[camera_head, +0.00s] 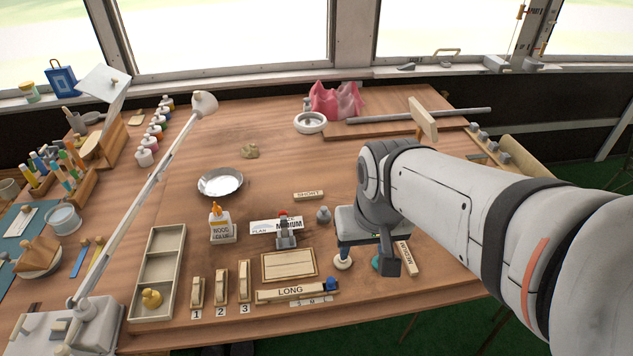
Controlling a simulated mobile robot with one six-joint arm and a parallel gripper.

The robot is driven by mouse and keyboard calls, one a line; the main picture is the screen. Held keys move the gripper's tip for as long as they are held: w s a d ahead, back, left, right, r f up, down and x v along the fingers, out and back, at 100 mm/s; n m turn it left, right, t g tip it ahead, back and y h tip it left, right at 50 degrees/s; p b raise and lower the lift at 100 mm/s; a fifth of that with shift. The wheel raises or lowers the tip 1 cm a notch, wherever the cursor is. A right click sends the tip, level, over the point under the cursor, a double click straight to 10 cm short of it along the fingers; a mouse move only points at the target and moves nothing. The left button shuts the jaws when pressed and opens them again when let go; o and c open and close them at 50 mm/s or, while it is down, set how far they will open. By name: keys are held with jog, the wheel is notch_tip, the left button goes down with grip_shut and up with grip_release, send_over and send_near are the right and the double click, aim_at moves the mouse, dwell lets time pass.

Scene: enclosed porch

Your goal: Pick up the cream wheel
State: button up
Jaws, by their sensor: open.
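A small cream round piece (342,263), which looks like the cream wheel, lies on the wooden table near its front edge. A dark blue part stands over it and hides some of its top; I cannot tell whether they touch. My gripper (367,259) is open and points down just to the right of the cream piece, low over the table. A teal piece (376,263) shows partly behind its dark finger. My gripper appears empty, and my arm reaches in from the right, hiding the table behind it.
A white ring-shaped dish (310,128) sits at the back. The table's middle is fairly clear.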

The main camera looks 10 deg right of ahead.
jog(key=o, duration=0.3)
jog(key=w+f+m+g, duration=0.1)
jog(key=w+f+m, duration=0.3)
jog(key=w, duration=0.4)
jog(key=shift+d+f+m+p, duration=0.3)
jog(key=shift+f+m+p, duration=0.15)
jog(key=shift+f, duration=0.4)
jog(key=shift+w+f+m+g+p, duration=0.2)
jog(key=shift+w+f+m, duration=0.6)
jog(key=shift+f, duration=1.75)
jog(key=shift+w+f+m+g+p, duration=0.2)
jog(key=shift+w+f+m, duration=0.55)
jog(key=shift+f, duration=1.75)
jog(key=shift+w+f+m+g, duration=0.4)
jog(key=shift+w+f, duration=0.65)
jog(key=shift+f, duration=1.5)
jog(key=shift+c, duration=0.2)
jog(key=c, duration=1)
